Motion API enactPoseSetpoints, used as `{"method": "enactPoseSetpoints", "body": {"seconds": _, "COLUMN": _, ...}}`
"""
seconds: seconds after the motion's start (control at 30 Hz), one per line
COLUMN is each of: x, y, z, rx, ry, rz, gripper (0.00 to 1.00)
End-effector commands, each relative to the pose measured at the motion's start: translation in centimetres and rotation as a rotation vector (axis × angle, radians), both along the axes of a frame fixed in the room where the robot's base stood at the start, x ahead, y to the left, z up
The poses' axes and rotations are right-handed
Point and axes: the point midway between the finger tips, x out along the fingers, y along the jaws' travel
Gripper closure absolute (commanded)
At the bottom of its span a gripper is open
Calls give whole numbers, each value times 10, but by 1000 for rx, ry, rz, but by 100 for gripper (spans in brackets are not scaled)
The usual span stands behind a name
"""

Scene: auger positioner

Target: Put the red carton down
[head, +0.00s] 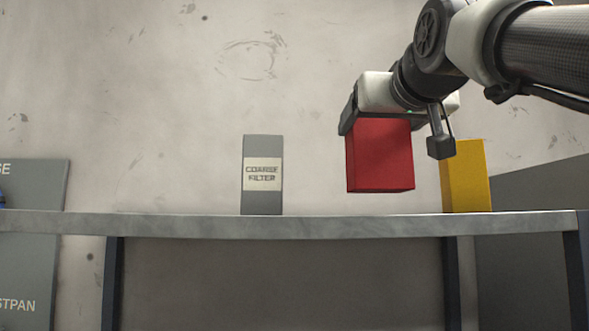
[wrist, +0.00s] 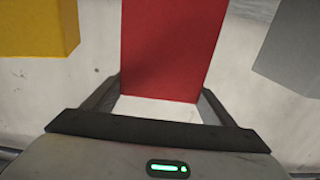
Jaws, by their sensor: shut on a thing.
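The red carton (head: 379,157) hangs from my gripper (head: 393,130) in the head view, its lower edge a little above the line of the grey table top. My gripper is shut on the carton's upper part, one finger at each side. In the wrist view the red carton (wrist: 170,50) fills the middle between the two fingers (wrist: 160,98). The carton looks nearly upright. How far it stands above or behind the table's front edge cannot be told exactly.
A grey box labelled coarse filter (head: 262,174) stands on the table (head: 300,225) to the left. A yellow box (head: 467,176) stands close on the right, partly behind my gripper. The table top between the grey box and the carton looks clear. A wall is behind.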

Motion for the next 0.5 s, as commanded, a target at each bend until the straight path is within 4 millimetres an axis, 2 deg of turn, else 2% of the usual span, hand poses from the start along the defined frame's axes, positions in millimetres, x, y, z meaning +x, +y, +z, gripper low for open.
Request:
{"method": "enactPoseSetpoints", "body": {"seconds": 0.27, "x": -1, "y": 0, "z": -34, "rx": 0, "ry": -1, "rz": 0, "gripper": 72}}
{"method": "enactPoseSetpoints", "body": {"seconds": 0.5, "x": 0, "y": 0, "z": -38, "rx": 0, "ry": -2, "rz": 0, "gripper": 72}}
